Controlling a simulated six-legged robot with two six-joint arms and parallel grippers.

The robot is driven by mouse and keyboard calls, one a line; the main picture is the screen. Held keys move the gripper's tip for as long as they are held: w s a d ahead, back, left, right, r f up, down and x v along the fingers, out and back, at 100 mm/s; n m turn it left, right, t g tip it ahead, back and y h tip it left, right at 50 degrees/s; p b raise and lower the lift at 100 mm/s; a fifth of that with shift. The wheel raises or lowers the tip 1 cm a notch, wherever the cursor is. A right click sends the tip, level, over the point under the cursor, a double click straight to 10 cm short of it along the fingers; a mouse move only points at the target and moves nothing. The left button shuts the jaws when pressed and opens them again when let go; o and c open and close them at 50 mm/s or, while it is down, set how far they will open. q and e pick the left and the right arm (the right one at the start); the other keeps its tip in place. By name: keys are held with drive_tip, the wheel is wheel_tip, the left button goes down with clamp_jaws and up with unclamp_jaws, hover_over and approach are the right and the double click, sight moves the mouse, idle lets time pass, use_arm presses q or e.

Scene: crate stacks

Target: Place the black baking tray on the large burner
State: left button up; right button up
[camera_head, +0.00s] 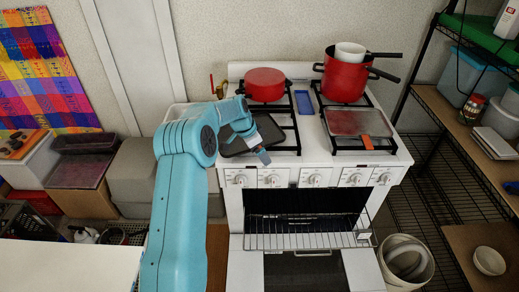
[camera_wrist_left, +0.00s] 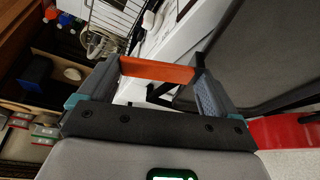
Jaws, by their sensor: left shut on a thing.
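The black baking tray (camera_head: 238,146) is at the front left burner of the white stove, partly hidden by my left arm. My left gripper (camera_head: 263,156) is at its front right edge. In the left wrist view the fingers (camera_wrist_left: 155,85) are shut on the orange grip (camera_wrist_left: 157,69), and the dark tray surface (camera_wrist_left: 270,50) lies to the right. I cannot tell whether the tray touches the grate or is just above it. The burner grate (camera_head: 284,130) shows beside it. My right gripper is not in view.
A red pot (camera_head: 265,84) stands at back left and a taller red pot (camera_head: 343,80) at back right. The oven (camera_head: 306,200) is open below, with its rack (camera_head: 300,242) out.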

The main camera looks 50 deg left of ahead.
use_arm(q)
drive_tip(key=o, duration=1.2)
drive_tip(key=shift+w+f, duration=0.1)
drive_tip(key=shift+r, duration=0.3)
drive_tip(key=shift+s+r, duration=0.2)
drive_tip(key=shift+s, duration=0.1)
drive_tip(key=b+v, duration=0.2)
drive_tip(key=v, duration=0.9)
drive_tip(key=shift+r, duration=0.2)
drive_tip(key=shift+w+f, duration=0.1)
